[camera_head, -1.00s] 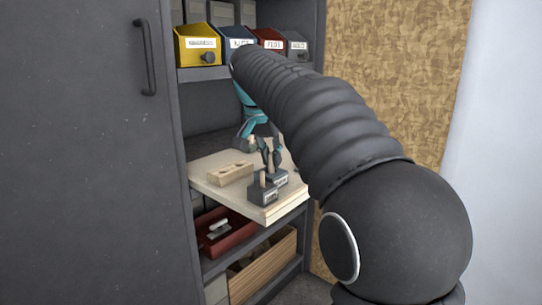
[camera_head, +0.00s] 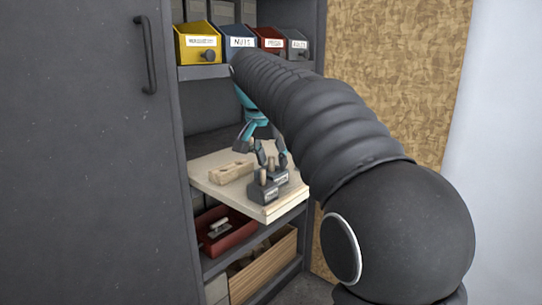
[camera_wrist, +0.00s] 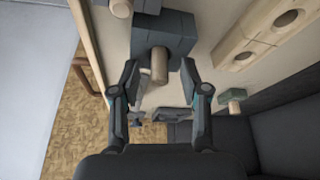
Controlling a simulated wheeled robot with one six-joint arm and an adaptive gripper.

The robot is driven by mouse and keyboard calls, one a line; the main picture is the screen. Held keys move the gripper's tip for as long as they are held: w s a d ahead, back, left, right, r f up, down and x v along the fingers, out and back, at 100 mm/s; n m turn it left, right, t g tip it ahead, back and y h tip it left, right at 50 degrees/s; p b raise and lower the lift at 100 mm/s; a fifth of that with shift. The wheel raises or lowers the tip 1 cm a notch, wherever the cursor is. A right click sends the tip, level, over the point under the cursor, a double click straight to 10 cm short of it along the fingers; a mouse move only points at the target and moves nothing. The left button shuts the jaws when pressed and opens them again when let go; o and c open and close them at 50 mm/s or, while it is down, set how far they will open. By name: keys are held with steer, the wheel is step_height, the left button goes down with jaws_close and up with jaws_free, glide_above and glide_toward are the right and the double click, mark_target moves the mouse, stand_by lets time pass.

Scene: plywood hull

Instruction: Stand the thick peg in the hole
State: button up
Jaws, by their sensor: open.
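My gripper (camera_head: 272,156) is open just above the work board inside the cabinet; its two fingers also show in the wrist view (camera_wrist: 160,66). Between and just beyond the fingertips a light wooden peg (camera_wrist: 159,68) stands in a dark block (camera_wrist: 172,30), with a gap on each side. A second peg (camera_wrist: 121,8) stands in another dark block at the top edge of the wrist view; in the head view this is the front peg (camera_head: 262,177). Which is thicker I cannot tell surely. A wooden block with round holes (camera_wrist: 247,53) lies to the right, its visible holes empty.
A third, smaller peg (camera_wrist: 237,93) in a block is at the right of the wrist view. The pale board (camera_head: 254,209) ends at its front edge. Labelled bins (camera_head: 198,43) line the shelf above; a red tray (camera_head: 226,238) is below. A dark cabinet door (camera_head: 85,150) stands at left.

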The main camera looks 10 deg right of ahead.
steer(key=v, duration=1.2)
steer(key=shift+d, duration=0.1)
steer(key=s+d+f+n+t+y+p, duration=0.2)
steer(key=s+f+n+p, duration=0.3)
steer(key=s+f, duration=1.9)
steer(key=s+d+n+y, duration=0.1)
steer(key=s+n, duration=0.1)
steer(key=shift+s+f+n, duration=0.15)
steer(key=shift+s+n, duration=0.25)
